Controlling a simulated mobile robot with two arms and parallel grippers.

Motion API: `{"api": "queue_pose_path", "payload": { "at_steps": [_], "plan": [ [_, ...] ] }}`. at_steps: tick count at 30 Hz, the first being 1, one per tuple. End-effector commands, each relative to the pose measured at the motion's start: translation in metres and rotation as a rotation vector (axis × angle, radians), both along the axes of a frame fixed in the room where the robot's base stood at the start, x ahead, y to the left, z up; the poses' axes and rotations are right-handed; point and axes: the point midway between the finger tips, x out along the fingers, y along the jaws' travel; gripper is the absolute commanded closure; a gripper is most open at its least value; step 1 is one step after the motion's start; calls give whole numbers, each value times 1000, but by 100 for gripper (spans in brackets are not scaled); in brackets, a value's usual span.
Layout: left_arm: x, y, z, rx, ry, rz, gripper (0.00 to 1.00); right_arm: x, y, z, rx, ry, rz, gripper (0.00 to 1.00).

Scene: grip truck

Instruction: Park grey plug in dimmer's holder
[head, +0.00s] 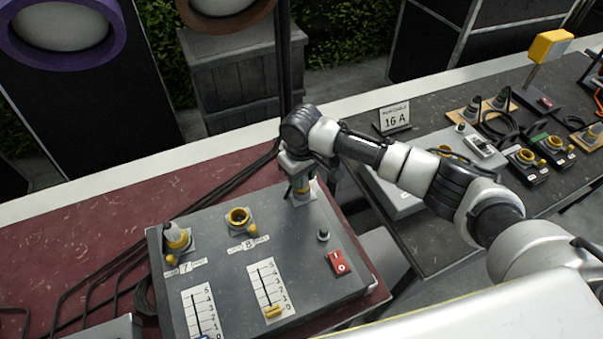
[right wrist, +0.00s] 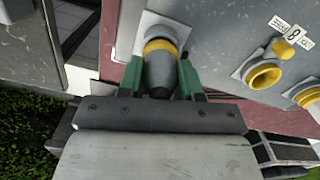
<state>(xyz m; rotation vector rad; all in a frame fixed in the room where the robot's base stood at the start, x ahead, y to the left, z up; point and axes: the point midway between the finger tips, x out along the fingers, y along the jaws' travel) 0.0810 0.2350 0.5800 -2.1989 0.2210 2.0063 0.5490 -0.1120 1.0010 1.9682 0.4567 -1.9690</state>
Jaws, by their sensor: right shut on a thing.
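The dimmer is a grey box (head: 228,287) on the dark red table top in the head view. My right gripper (head: 301,184) reaches down to its far right corner. In the right wrist view the gripper (right wrist: 159,74) is shut on the grey plug (right wrist: 158,74), with a green finger on each side. The plug's nose points at a yellow-ringed holder (right wrist: 160,45) on a pale square plate. Plug and ring look in line and touching; I cannot tell how deep the plug sits. Socket 8 (head: 239,217) is empty. My left gripper is not in view.
Another plug (head: 176,236) stands in socket 7. The dimmer has sliders, a knob (head: 323,235) and a red switch (head: 339,263). Black cables run along the left. A dark table (head: 430,245) at right bears a "16 A" sign (head: 395,118) and several connectors.

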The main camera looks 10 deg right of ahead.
Motion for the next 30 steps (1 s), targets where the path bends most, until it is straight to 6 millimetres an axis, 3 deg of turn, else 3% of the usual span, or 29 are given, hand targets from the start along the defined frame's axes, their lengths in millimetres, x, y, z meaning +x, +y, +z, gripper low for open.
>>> {"api": "queue_pose_path", "payload": {
  "at_steps": [9,10,15,21,24,30],
  "plan": [
    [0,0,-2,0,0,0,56,0,0,-6,0,-1,0,92],
    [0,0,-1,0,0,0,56,0,0,-5,0,-1,0,62],
    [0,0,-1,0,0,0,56,0,0,-5,0,-1,0,36],
    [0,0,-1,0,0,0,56,0,0,-6,0,-1,0,36],
    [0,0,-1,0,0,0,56,0,0,-6,0,0,0,20],
    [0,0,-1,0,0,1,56,0,0,-6,0,0,0,19]
  ]
}}
